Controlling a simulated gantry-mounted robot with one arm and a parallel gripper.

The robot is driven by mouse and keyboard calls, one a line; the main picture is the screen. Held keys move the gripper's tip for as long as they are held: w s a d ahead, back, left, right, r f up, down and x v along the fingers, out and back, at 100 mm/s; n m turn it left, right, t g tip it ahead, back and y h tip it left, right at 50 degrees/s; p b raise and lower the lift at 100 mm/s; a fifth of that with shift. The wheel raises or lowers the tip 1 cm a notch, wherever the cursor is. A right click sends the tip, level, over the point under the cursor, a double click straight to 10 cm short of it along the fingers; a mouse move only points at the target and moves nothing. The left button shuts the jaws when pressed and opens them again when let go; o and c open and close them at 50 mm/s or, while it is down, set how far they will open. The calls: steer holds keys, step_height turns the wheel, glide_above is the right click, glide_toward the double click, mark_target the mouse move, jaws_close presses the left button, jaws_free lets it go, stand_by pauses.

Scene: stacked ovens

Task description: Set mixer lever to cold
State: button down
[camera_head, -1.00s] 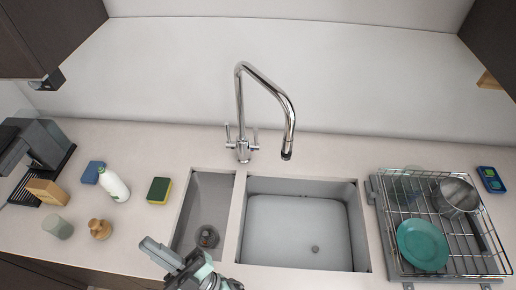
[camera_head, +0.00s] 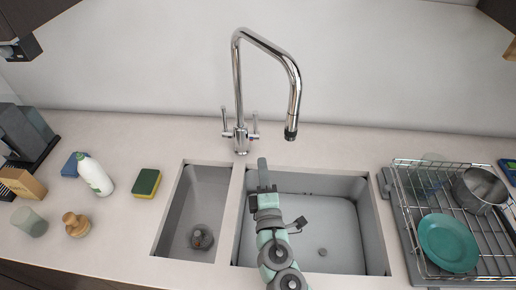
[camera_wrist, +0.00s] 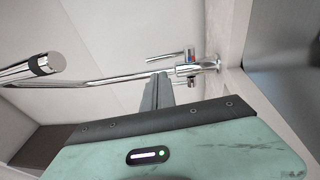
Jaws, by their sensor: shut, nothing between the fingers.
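The chrome mixer tap (camera_head: 240,137) stands on the counter behind the sink, with a tall bent spout. It has two slim upright levers, the left lever (camera_head: 224,119) and the right lever (camera_head: 256,125). My gripper (camera_head: 262,162) is shut and empty, just in front of the tap base and slightly to its right. In the wrist view, my gripper fingers (camera_wrist: 162,78) point at the tap base (camera_wrist: 188,70), apart from it as far as I can tell. A red and blue mark (camera_wrist: 190,54) shows there beside one lever (camera_wrist: 165,57). The other lever is not clearly visible there.
My arm reaches over the large sink basin (camera_head: 345,240); a small basin (camera_head: 180,215) is to its left. The spout (camera_head: 294,95) overhangs on the right. A sponge (camera_head: 146,183) and white bottle (camera_head: 95,176) stand left. A dish rack (camera_head: 400,225) is right.

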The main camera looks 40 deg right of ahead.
mark_target(256, 123)
steer(key=x, duration=1.3)
steer(key=shift+w+r+b, duration=0.15)
steer(key=shift+w+b, duration=0.25)
steer(key=r+p, duration=0.1)
steer(key=p, duration=0.3)
steer(key=shift+w+d+y, duration=0.3)
steer(key=shift+w+d, duration=0.05)
steer(key=g+p, duration=0.1)
steer(key=p, duration=0.2)
steer(key=shift+f+y, duration=0.2)
steer(key=shift+y, duration=0.1)
steer(key=shift+f+p, duration=0.35)
steer(key=shift+p, duration=0.05)
steer(key=shift+d, duration=0.1)
